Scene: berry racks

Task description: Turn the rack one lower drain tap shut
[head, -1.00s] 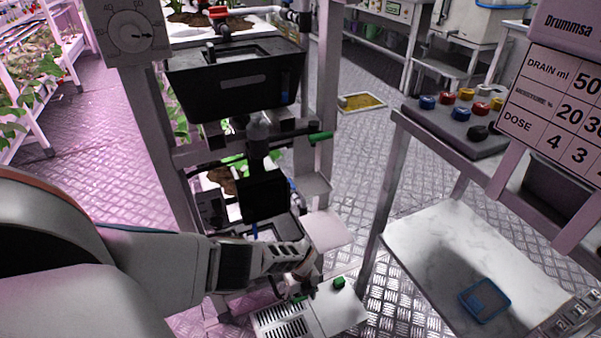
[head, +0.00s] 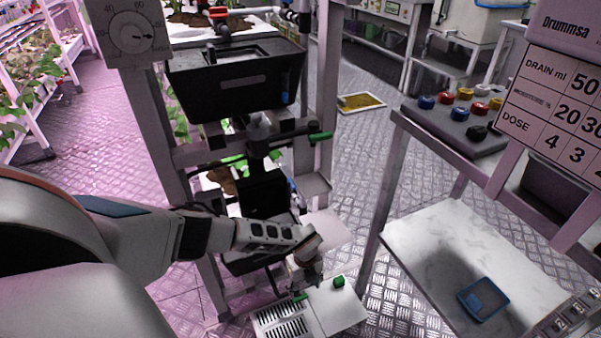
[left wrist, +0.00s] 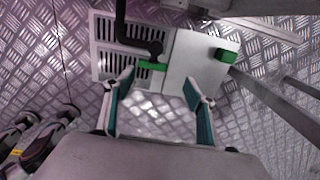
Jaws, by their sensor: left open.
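The lower drain tap has a green lever (left wrist: 152,66) at the end of a bent black pipe (left wrist: 121,25), above a white plate in the left wrist view. The lever lies crosswise in that view. In the head view only a small part of the green lever (head: 300,297) shows, just under my left gripper (head: 309,272). In the left wrist view my left gripper (left wrist: 160,90) is open and empty. Its two teal-padded fingers are apart, with the lever just beyond the left fingertip. I see no contact. My right gripper is not in view.
A slotted white plate (head: 318,312) lies low, with a green block (head: 339,282) on it. Another green tap lever (head: 320,136) sits higher on the rack. A black tank (head: 235,85) and rack posts stand close to my arm. A marble-topped shelf (head: 430,245) is at right.

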